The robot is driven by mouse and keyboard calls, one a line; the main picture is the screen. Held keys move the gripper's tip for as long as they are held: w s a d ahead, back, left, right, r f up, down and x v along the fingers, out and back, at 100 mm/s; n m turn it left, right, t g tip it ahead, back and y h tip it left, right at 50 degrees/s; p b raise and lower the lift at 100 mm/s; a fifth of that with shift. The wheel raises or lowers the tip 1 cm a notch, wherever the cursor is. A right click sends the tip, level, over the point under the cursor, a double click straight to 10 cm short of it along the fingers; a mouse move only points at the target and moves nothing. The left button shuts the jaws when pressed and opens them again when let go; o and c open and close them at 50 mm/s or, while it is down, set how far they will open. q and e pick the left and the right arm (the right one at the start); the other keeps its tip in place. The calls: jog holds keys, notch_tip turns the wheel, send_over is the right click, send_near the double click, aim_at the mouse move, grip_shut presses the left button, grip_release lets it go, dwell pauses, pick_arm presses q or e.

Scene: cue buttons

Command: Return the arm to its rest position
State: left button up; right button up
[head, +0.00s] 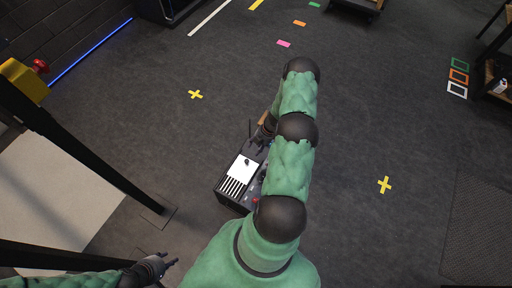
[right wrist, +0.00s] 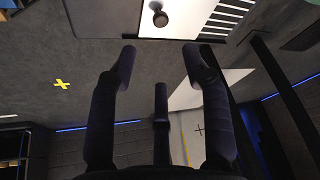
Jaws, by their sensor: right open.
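My right arm reaches out over the floor and bends back, with its right gripper (head: 263,138) beside the far end of a dark box. The box has a white top panel (head: 243,167) with black stripes and a small dark knob; a red button (head: 256,199) shows at its near right. In the right wrist view my right gripper (right wrist: 160,54) is open and empty, its fingers apart. The white panel and its dark knob (right wrist: 160,18) lie beyond the fingertips, apart from them. My left gripper (head: 158,268) is at the lower left; its finger opening is unclear. My right arm partly hides the box.
A yellow stand with a red button (head: 40,66) is at the upper left, with a black post (head: 90,155) running down from it. A pale panel (head: 60,195) is at the left. Yellow crosses (head: 384,185) and coloured marks are on the floor. The floor right of my arm is clear.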

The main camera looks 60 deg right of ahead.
dwell(0.3)
jog(key=w+a+r+m+y+p, duration=0.1)
jog(key=w+a+r+m, duration=0.15)
jog(key=a, duration=0.65)
jog(key=w+a+r+m+t+y+p, duration=0.15)
jog(key=w+a+r, duration=0.25)
jog(key=a, duration=0.5)
jog(key=w+a+r+m+p, duration=0.1)
jog(key=w+a+r+m, duration=0.2)
jog(key=a, duration=0.6)
jog(key=s+a+r+m+g+h+p, duration=0.1)
jog(key=s+a+r+m+g+p, duration=0.1)
jog(key=s+a+r, duration=0.2)
jog(key=s+a+r+m+g+h+p, duration=0.1)
jog(key=s+a+r+m+g+p, duration=0.1)
jog(key=s+a, duration=0.6)
notch_tip(320, 180, up, 2)
jog(key=shift+s+a+m, duration=0.4)
jog(key=shift+a+m, duration=0.3)
jog(key=shift+a, duration=0.35)
